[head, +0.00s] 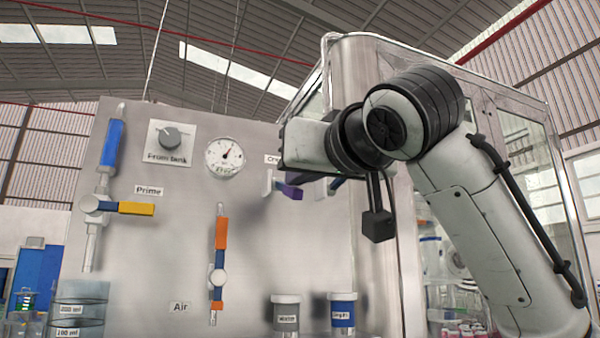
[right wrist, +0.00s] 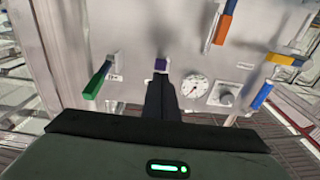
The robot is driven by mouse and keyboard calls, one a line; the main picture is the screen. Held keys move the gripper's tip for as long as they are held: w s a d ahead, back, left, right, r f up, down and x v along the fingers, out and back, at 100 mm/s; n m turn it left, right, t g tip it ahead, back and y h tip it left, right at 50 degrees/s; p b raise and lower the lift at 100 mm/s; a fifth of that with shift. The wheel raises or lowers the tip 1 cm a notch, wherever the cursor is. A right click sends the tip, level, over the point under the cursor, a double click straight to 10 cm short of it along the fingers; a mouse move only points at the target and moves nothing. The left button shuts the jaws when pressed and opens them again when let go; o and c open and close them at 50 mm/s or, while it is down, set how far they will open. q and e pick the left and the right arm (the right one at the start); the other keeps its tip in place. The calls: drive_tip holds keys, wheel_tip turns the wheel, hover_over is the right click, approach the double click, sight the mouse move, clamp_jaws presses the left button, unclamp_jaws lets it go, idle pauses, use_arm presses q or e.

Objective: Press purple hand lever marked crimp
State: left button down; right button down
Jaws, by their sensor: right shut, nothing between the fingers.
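The purple hand lever (head: 291,191) sits on the grey panel, just below a white label (head: 272,159) that reads "Cr" before my arm hides the rest. In the right wrist view the purple lever (right wrist: 161,64) shows as a small piece just beyond my fingertips. My right gripper (head: 300,178) is shut and empty, with its dark fingers close to the lever. The right wrist view shows the shut fingers (right wrist: 161,82) lined up with the lever; I cannot tell whether they touch it. My left gripper is out of view.
A green lever (right wrist: 97,80) is beside the purple one in the right wrist view. A gauge (head: 224,157), a knob (head: 172,138), a yellow lever (head: 136,208) and an orange-blue lever (head: 220,235) are on the panel. Containers (head: 286,312) stand below.

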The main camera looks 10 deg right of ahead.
drive_tip(key=s+d+r, duration=0.2)
drive_tip(key=s, duration=0.9)
drive_tip(key=shift+s+d, duration=0.1)
